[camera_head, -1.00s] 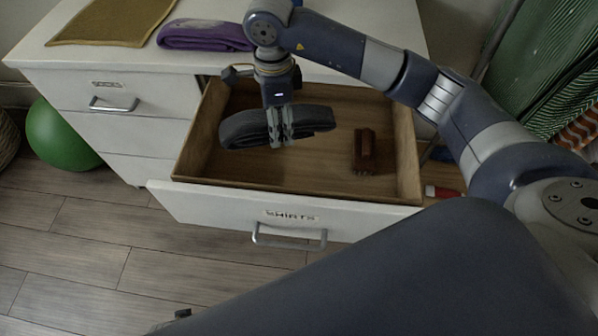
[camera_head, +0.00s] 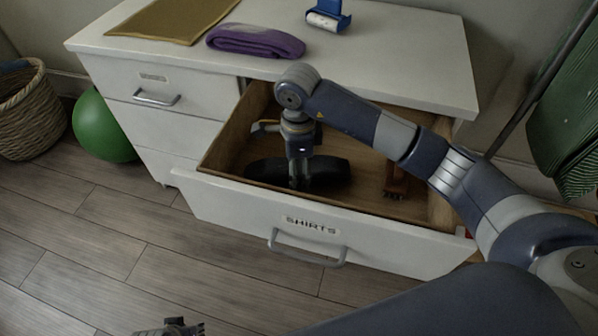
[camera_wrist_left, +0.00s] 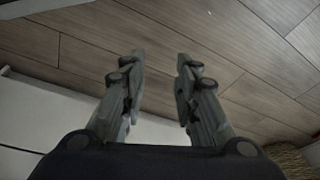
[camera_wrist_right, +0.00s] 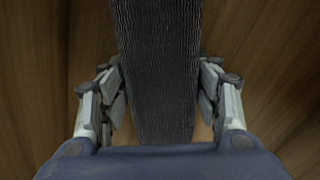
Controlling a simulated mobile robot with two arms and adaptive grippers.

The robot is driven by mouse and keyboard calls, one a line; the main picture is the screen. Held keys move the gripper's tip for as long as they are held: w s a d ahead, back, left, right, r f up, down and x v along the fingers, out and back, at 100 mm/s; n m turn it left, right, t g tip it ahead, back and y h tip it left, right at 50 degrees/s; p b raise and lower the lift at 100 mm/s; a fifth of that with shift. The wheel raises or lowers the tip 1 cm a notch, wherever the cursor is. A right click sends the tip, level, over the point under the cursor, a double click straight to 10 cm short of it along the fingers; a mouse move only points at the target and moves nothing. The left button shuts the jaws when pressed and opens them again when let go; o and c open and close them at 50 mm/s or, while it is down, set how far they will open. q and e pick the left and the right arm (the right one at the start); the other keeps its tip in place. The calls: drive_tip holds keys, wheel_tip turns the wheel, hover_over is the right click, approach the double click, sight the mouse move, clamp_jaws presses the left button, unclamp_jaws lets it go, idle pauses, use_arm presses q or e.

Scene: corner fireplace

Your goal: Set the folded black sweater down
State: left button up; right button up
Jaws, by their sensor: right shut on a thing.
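The folded black sweater (camera_head: 328,170) is inside the open drawer labelled SHIRTS (camera_head: 215,181), in its left and middle part, low near the drawer floor. Whether it touches the floor I cannot tell. My right gripper (camera_head: 299,183) reaches down into the drawer and is shut on the sweater. In the right wrist view the ribbed sweater (camera_wrist_right: 158,65) runs between the two fingers (camera_wrist_right: 163,100), with wooden drawer floor around it. My left gripper (camera_wrist_left: 160,75) is open and empty above the floor; part of it also shows at the bottom edge of the head view (camera_head: 170,328).
A brown brush-like object (camera_head: 397,182) lies in the drawer's right part. On the white dresser top (camera_head: 400,60) are a folded purple garment (camera_head: 255,42), a mustard cloth (camera_head: 175,18) and a blue lint roller (camera_head: 328,17). A green ball (camera_head: 103,128) and a wicker basket (camera_head: 32,112) stand left.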

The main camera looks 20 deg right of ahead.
sight(299, 164)
drive_tip(key=shift+f, duration=0.5)
use_arm(q)
drive_tip(key=shift+r, duration=0.25)
drive_tip(key=shift+r, duration=0.25)
use_arm(e)
drive_tip(key=shift+f, duration=0.1)
drive_tip(key=o, duration=1.4)
use_arm(q)
drive_tip(key=shift+r, duration=0.15)
use_arm(e)
drive_tip(key=shift+o, duration=0.2)
drive_tip(key=shift+r, duration=0.4)
use_arm(q)
drive_tip(key=f, duration=0.2)
drive_tip(key=f+p, duration=0.1)
drive_tip(key=s+f, duration=0.1)
drive_tip(key=f, duration=0.1)
drive_tip(key=shift+f, duration=0.35)
use_arm(e)
wheel_tip(299, 164, up, 11)
drive_tip(key=shift+r, duration=0.2)
